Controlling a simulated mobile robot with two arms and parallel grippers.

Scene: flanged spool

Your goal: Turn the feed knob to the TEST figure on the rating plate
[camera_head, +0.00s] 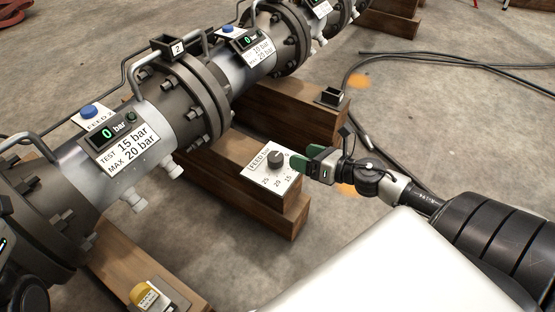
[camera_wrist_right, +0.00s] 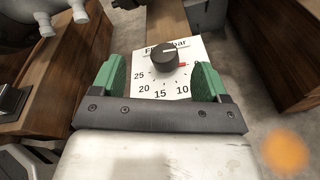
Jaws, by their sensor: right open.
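The feed knob (camera_head: 275,158) is a dark round knob on a white dial plate (camera_head: 256,175) on a wooden block. The dial reads 25, 20, 15, 10. The rating plate (camera_head: 131,149) on the near spool reads TEST 15 bar, MAX 20 bar. My right gripper (camera_head: 306,159) is open just right of the knob. In its wrist view, the green fingers (camera_wrist_right: 160,78) stand apart, short of the knob, with nothing between their tips.
The near display (camera_head: 113,131) reads 0 bar, with a blue button (camera_head: 90,111) beside it. A second spool's display (camera_head: 246,41) also reads 0 bar. A yellow knob (camera_head: 144,293) is at the bottom left. Dark cables (camera_head: 440,60) lie on the open floor at right.

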